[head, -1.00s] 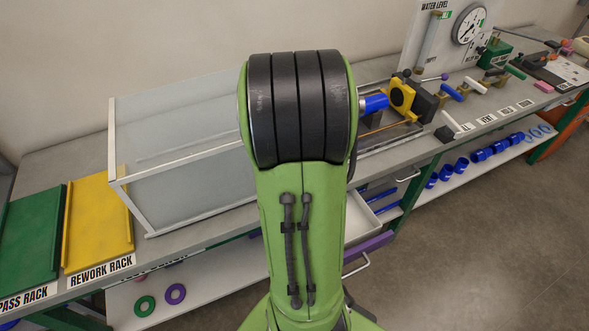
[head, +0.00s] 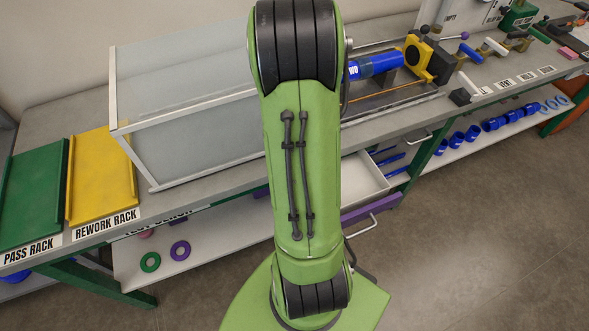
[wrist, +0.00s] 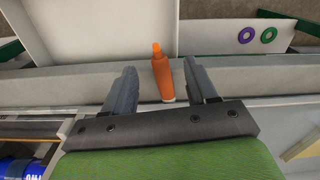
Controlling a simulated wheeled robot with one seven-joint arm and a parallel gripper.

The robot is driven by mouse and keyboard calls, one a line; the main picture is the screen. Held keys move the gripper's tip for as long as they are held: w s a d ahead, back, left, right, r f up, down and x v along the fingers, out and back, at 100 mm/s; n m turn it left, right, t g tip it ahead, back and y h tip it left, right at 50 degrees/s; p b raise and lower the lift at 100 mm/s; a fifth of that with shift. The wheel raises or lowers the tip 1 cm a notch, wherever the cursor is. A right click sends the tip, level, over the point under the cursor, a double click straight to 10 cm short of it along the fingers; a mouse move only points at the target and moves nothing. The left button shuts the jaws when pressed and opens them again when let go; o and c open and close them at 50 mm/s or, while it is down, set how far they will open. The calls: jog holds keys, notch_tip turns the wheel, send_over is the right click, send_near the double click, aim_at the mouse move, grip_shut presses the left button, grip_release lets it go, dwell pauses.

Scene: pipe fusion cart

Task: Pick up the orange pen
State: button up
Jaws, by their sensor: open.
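The orange pen (wrist: 164,78) shows in the wrist view as a short, thick orange body with a narrower tip pointing up the picture and a pale end toward my gripper. It appears over the grey worktop edge (wrist: 65,82). My gripper (wrist: 159,75) is open, with one grey finger on each side of the pen. Gaps show between the pen and both fingers; I cannot tell the height difference. In the head view my green arm hides the pen and my gripper.
A large glass-walled tank (head: 190,125) stands left of my arm on the bench. The yellow rework rack (head: 100,180) and green pass rack (head: 35,195) lie farther left. An open white drawer (head: 362,182) juts out below the worktop. Blue pipe fittings (head: 495,124) lie on the lower shelf.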

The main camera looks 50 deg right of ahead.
jog(key=shift+f+b, duration=0.3)
jog(key=shift+f, duration=1.65)
jog(key=c, duration=1.1)
jog(key=shift+o, duration=0.2)
jog(key=shift+a, duration=0.1)
